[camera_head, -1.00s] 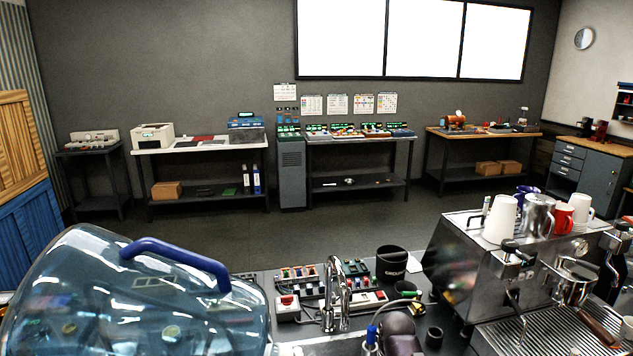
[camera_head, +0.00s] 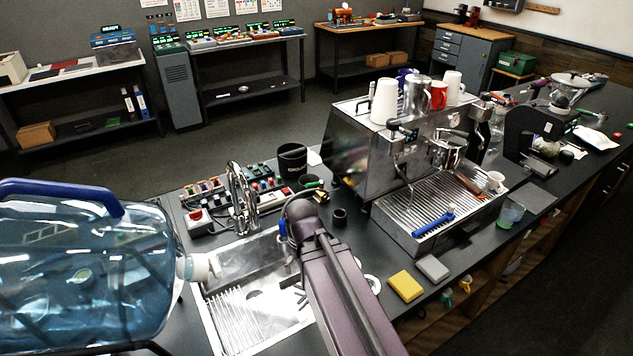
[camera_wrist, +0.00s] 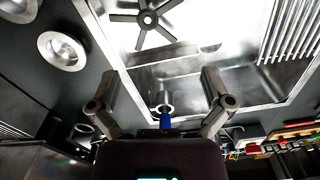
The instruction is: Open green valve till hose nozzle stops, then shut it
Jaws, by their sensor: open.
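A small green piece (camera_head: 466,283) and a yellow piece (camera_head: 446,298) show under the counter's front edge in the head view. They look like handles, but I cannot tell if the green one is the valve. I cannot make out a hose nozzle for certain. My gripper (camera_wrist: 160,75) is open and empty over the metal sink (camera_wrist: 190,75) in the wrist view. A short metal cylinder with a blue part (camera_wrist: 166,121) shows between its fingers; I cannot tell if they touch. In the head view my purple arm reaches over the sink and mostly hides the gripper.
A big blue water bottle (camera_head: 85,265) lies at left, its neck toward the sink. A chrome faucet (camera_head: 242,200) stands behind the sink. The espresso machine (camera_head: 350,150) is right of it. Yellow (camera_head: 406,286) and grey (camera_head: 433,268) sponges lie near the front edge.

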